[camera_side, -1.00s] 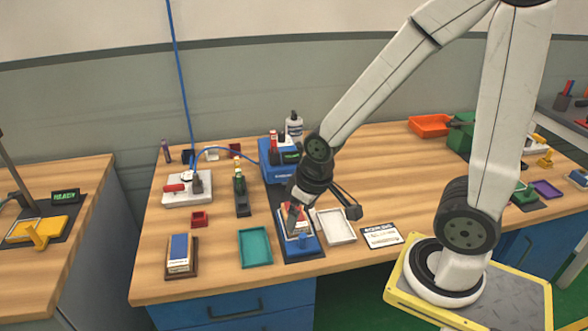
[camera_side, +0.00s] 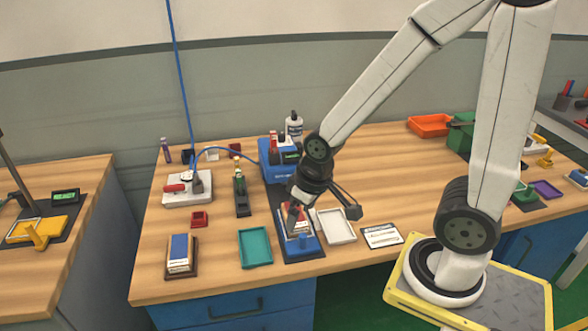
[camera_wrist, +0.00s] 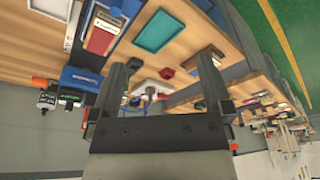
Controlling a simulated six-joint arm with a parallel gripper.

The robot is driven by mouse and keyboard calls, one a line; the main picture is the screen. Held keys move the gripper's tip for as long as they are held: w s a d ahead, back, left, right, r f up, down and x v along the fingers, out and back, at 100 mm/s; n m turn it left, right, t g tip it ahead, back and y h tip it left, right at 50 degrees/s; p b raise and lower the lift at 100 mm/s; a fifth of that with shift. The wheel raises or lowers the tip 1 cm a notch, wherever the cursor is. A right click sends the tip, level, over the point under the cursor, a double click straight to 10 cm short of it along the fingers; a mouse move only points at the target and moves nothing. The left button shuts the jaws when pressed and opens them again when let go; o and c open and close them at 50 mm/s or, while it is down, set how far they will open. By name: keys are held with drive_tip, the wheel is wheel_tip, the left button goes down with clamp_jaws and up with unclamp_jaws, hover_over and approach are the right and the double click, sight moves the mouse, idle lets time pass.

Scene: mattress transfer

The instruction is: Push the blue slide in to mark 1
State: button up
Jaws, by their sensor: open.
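The blue slide (camera_side: 304,246) sits at the front of a dark base plate that runs back to a blue machine (camera_side: 279,169). A block with white and red on it rests on the slide, partly hidden by my gripper. My gripper (camera_side: 294,218) points down at the slide, its fingers just above or beside that block; contact cannot be told. In the wrist view my gripper (camera_wrist: 163,66) has its two fingers wide apart with nothing between them. The slide (camera_wrist: 131,8) shows at the top left there, with the red and white block (camera_wrist: 101,38) on it. Mark 1 cannot be made out.
A white tray (camera_side: 351,226) lies right of the slide, and a teal tray (camera_side: 246,260) lies left. A labelled card (camera_side: 381,236), a small red box (camera_side: 199,219), a dark tool (camera_side: 242,205) and a brown holder (camera_side: 168,268) are nearby. Bare wood separates them.

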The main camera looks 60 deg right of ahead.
drive_tip(key=shift+c, duration=0.2)
drive_tip(key=c, duration=0.7)
drive_tip(key=m+g, duration=0.2)
hover_over(303, 235)
drive_tip(key=f, duration=0.9)
drive_tip(key=shift+a+f, duration=0.25)
drive_tip(key=shift+a, duration=0.1)
drive_tip(key=shift+d+f+g, duration=0.3)
drive_tip(key=shift+d+f, duration=0.05)
drive_tip(key=shift+f, duration=0.15)
drive_tip(key=shift+f, duration=0.1)
drive_tip(key=shift+f, duration=3.8)
